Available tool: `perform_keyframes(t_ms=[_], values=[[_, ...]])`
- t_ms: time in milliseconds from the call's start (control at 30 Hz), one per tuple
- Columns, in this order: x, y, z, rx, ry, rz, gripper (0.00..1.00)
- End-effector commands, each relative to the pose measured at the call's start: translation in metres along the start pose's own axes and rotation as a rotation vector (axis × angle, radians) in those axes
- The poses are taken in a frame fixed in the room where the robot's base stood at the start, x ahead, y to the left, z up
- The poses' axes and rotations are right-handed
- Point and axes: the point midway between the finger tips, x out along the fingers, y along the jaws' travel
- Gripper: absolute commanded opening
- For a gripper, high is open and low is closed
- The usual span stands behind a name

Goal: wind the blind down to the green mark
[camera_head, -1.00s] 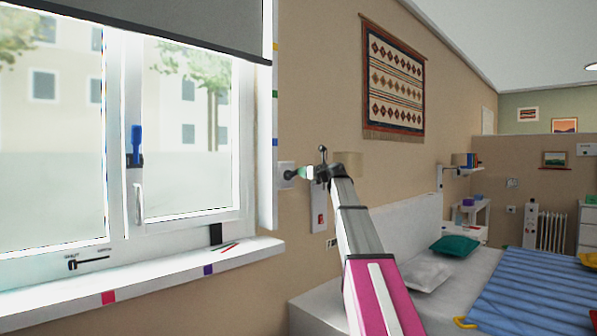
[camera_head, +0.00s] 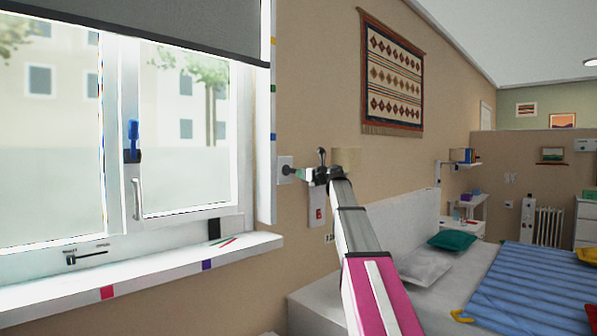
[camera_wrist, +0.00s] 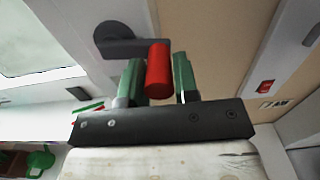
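The dark grey blind (camera_head: 190,30) covers the top of the window. Its lower edge sits below an orange mark (camera_head: 273,40) and a little above the green mark (camera_head: 273,88) on the frame's right side. My gripper (camera_head: 302,174) is at the wall right of the window, by a pale wall plate (camera_head: 285,166). In the wrist view, the green fingers of my gripper (camera_wrist: 158,82) stand on both sides of a red cylindrical handle (camera_wrist: 158,68) and appear closed on it. A dark crank arm (camera_wrist: 130,47) shows behind the handle. The handle is hidden in the head view.
The white sill (camera_head: 140,270) runs below the window, with a blue-handled latch (camera_head: 133,140) above it. A red-switch panel (camera_head: 318,212) is on the wall below my gripper. The bed (camera_head: 540,290) is at right.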

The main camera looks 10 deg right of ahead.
Motion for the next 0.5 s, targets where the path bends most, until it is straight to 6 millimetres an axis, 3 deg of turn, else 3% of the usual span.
perform_keyframes(t_ms=[500], values=[[-0.0004,0.006,-0.0084,0.0,0.0,0.005,0.27]])
